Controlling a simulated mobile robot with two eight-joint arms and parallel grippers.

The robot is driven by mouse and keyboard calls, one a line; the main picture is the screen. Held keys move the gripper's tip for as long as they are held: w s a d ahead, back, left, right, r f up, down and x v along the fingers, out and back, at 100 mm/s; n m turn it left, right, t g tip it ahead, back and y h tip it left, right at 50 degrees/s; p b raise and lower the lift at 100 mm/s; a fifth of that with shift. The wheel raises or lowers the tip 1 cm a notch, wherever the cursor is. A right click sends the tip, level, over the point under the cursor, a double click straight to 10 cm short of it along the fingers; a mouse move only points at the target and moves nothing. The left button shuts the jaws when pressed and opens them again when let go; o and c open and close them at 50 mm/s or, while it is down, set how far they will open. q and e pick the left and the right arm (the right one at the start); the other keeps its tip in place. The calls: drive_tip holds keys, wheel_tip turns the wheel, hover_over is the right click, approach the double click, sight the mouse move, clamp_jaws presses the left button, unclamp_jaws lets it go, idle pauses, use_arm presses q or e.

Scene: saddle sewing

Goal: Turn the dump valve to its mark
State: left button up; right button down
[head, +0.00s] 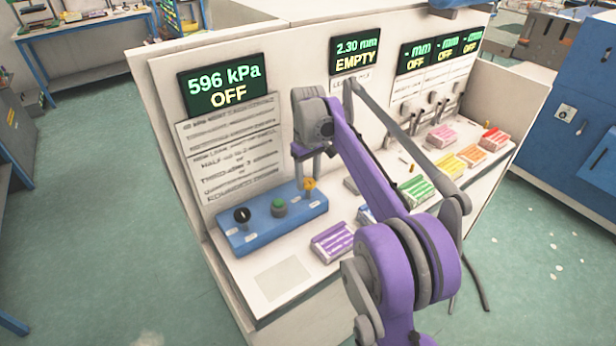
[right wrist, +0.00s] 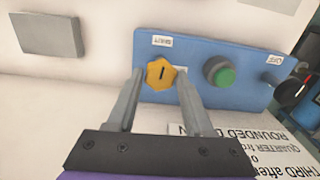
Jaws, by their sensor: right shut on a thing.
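The yellow valve knob (head: 309,184) stands at the right end of the blue control box (head: 234,243). In the right wrist view the knob (right wrist: 160,73) has a short dark pointer line, nearly upright in the picture. A small white label (right wrist: 162,41) lies beside it; its upside-down print is hard to read. My right gripper (head: 312,168) reaches down to the knob from above. In the right wrist view its two fingers (right wrist: 160,82) stand on either side of the knob, shut on it. My left gripper is not in view.
A green button (head: 279,206) and a black knob (head: 241,215) sit on the same box. A display (head: 222,86) reads 596 kPa OFF; another (head: 357,53) reads 2.30 mm EMPTY. A purple-striped pack (head: 333,242) and several coloured packs lie right of the box.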

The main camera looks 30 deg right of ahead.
drive_tip(key=m, duration=0.4)
drive_tip(key=shift+p, duration=0.35)
drive_tip(key=m, duration=0.7)
drive_tip(key=shift+p, duration=0.4)
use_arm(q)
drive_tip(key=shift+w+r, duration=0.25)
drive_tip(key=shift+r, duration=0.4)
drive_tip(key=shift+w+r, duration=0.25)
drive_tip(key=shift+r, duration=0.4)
use_arm(e)
drive_tip(key=shift+m, duration=2.1)
drive_tip(key=shift+c, duration=1.4)
unclamp_jaws()
